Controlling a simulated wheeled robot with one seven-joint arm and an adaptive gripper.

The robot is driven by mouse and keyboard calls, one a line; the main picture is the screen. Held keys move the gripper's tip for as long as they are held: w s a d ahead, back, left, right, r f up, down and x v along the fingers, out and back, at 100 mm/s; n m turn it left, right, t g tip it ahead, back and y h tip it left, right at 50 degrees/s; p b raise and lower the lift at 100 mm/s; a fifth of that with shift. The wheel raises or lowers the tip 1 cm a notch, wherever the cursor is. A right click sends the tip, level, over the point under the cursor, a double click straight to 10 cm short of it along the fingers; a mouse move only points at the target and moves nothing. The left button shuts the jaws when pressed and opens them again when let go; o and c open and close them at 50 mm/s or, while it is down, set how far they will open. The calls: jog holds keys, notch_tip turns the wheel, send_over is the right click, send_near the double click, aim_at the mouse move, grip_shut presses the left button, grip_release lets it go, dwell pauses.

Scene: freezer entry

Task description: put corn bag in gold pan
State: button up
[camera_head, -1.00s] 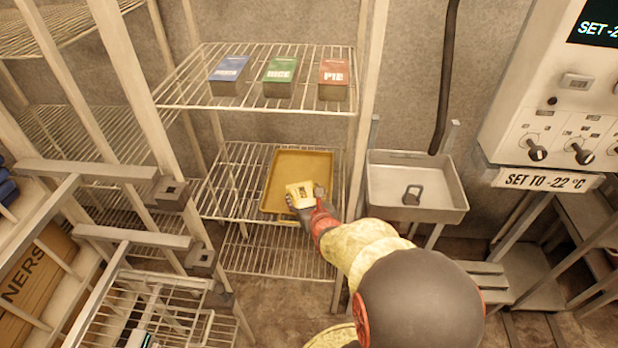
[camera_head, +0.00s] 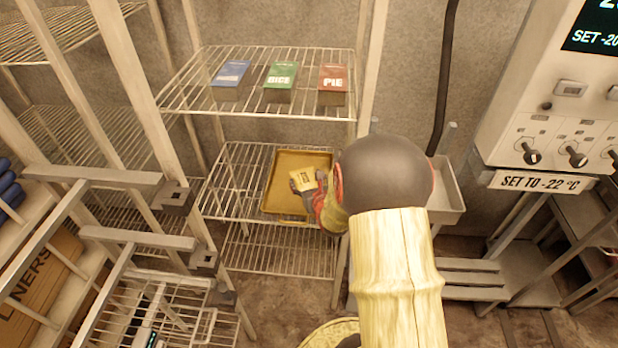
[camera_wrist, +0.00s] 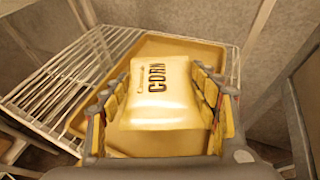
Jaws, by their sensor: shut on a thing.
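The yellow corn bag (camera_head: 305,180) is held in my gripper (camera_head: 315,190), and it shows from close up in the wrist view (camera_wrist: 160,92), its CORN label facing the camera. My gripper (camera_wrist: 160,105) is shut on the bag, with a finger at each side of it. The gold pan (camera_head: 285,208) lies on the middle wire shelf, and the bag is over it in the head view. In the wrist view the pan (camera_wrist: 190,50) shows behind and around the bag. I cannot tell whether the bag touches the pan floor.
The upper wire shelf (camera_head: 200,101) holds a blue box (camera_head: 232,75), a green RICE box (camera_head: 281,76) and a red PIE box (camera_head: 332,79). A grey sink (camera_head: 446,190) is right of the rack, partly hidden by my arm. Rack posts flank the pan.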

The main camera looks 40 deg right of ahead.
aim_at(309, 168)
jog(key=shift+w+d+p, duration=0.75)
jog(key=shift+w+d, duration=0.35)
jog(key=shift+d, duration=0.25)
jog(key=w+d, duration=0.2)
jog(key=d, duration=0.1)
jog(key=shift+w+f+b, duration=0.15)
jog(key=shift+w+b, duration=0.1)
jog(key=shift+b, duration=0.05)
jog(key=shift+f+b, duration=0.3)
jog(key=shift+f, duration=0.4)
notch_tip(309, 168, down, 5)
jog(key=b, duration=0.2)
jog(key=shift+f+b, duration=0.15)
jog(key=shift+b, duration=0.15)
jog(key=shift+w+d+f+b, duration=0.1)
jog(key=shift+w+f+b, duration=0.05)
jog(key=shift+b, duration=0.15)
